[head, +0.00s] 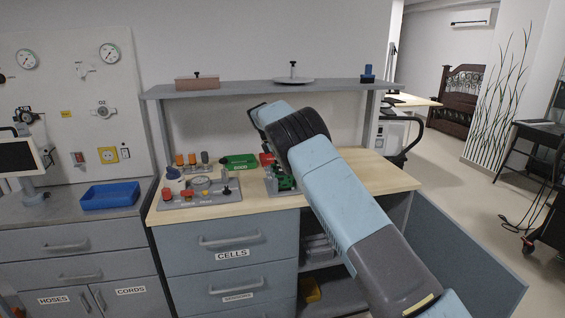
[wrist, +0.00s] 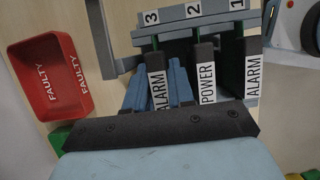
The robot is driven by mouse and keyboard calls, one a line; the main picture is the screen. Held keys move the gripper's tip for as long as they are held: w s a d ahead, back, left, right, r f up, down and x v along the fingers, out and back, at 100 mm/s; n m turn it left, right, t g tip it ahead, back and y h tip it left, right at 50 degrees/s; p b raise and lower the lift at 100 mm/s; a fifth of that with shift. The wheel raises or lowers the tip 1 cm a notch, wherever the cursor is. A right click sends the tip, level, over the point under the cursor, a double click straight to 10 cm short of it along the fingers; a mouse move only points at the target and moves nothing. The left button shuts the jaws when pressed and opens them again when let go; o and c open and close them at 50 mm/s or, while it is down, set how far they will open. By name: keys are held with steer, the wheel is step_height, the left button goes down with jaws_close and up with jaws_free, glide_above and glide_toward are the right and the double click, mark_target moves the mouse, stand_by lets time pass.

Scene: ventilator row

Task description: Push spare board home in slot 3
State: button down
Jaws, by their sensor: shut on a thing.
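In the wrist view a grey rack (wrist: 185,34) has slots labelled 3, 2 and 1 from left to right. A dark-fronted board marked ALARM (wrist: 157,90), the spare board, lines up with slot 3. My gripper (wrist: 160,88) is shut on this board, with blue fingers on either side of it. A POWER board (wrist: 206,84) stands in slot 2 and another ALARM board (wrist: 252,76) in slot 1. How deep the held board sits I cannot tell. In the head view my arm partly covers the rack (head: 272,184).
A red FAULTY bin (wrist: 48,78) lies left of the rack in the wrist view. In the head view a green GOOD bin (head: 240,162) and a grey tray of parts (head: 200,199) stand left of the rack. A shelf (head: 240,90) spans above the counter.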

steer(key=shift+f, duration=0.3)
stand_by(0.5)
steer(key=c, duration=0.9)
jaws_free()
steer(key=shift+r, duration=3.55)
